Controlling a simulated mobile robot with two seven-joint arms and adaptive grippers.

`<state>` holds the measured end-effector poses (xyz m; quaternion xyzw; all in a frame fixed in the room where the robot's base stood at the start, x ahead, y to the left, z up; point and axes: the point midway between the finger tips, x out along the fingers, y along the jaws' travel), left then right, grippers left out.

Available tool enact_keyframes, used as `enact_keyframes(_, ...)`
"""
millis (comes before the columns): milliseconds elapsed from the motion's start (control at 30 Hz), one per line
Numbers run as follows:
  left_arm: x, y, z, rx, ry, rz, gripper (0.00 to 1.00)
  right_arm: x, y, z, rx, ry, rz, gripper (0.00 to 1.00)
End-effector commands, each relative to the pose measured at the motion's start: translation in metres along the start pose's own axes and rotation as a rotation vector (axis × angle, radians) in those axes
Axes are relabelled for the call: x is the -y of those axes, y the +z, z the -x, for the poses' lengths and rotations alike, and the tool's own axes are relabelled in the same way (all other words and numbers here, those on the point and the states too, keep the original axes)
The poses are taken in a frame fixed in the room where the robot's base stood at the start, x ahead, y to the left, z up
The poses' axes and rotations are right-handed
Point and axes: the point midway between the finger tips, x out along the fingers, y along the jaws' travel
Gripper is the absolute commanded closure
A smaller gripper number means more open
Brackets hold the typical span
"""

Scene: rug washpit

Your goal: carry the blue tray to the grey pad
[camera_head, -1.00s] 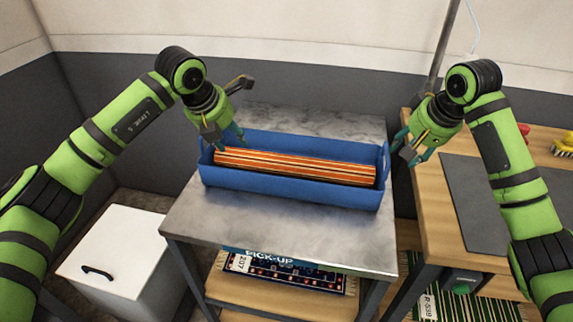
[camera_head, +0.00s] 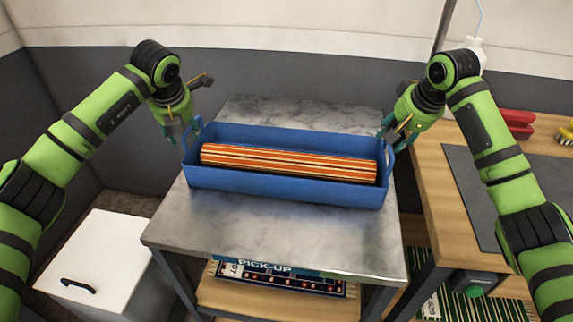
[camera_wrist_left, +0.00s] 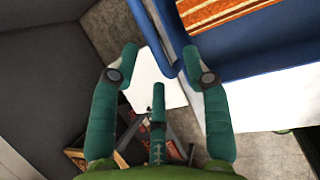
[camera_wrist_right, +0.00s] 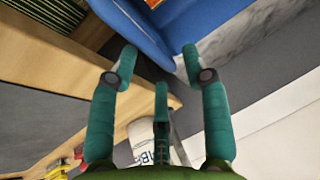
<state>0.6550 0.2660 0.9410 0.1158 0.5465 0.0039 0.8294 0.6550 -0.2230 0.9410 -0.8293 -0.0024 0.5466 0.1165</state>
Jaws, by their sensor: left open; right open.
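The blue tray (camera_head: 285,184) stands on the grey metal table and holds a rolled striped orange rug (camera_head: 288,163). My left gripper (camera_head: 190,134) is open at the tray's left end; in the left wrist view the tray's end wall (camera_wrist_left: 171,35) lies between and ahead of its fingers. My right gripper (camera_head: 390,137) is open at the tray's right end; in the right wrist view the tray's end (camera_wrist_right: 150,35) lies ahead of its fingers. Contact cannot be told. The grey pad (camera_head: 480,190) lies on the wooden bench at the right.
The metal table (camera_head: 280,240) has bare room before and behind the tray. A gap separates it from the wooden bench (camera_head: 430,205). Red (camera_head: 515,122) and yellow (camera_head: 566,133) items sit at the bench's back. A white lidded box (camera_head: 95,265) stands lower left.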

Motion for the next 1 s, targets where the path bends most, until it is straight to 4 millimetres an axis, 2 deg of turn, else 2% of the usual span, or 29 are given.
enact_keyframes(100, 0.001, 0.0, -0.014, -0.002, -0.002, -0.001, 0.53, 0.0, 0.001, -0.015, 0.003, 0.001, 0.0, 0.53)
enact_keyframes(200, 0.001, 0.0, -0.021, -0.001, -0.001, -0.001, 0.53, 0.0, 0.001, -0.021, 0.002, 0.0, 0.0, 0.53)
enact_keyframes(533, 0.001, 0.0, -0.024, 0.0, -0.001, -0.001, 0.53, 0.0, 0.0, -0.024, 0.0, 0.0, 0.0, 0.53)
enact_keyframes(633, 0.001, 0.0, -0.023, 0.001, -0.001, -0.001, 0.93, 0.0, 0.0, -0.024, 0.0, 0.0, 0.001, 0.93)
enact_keyframes(667, 0.001, 0.0, -0.023, 0.001, -0.001, -0.001, 1.0, 0.0, 0.0, -0.024, 0.0, -0.001, 0.001, 1.0)
enact_keyframes(1000, 0.001, 0.002, -0.021, 0.005, -0.002, -0.003, 1.0, 0.002, 0.0, -0.022, -0.001, -0.005, 0.002, 1.0)
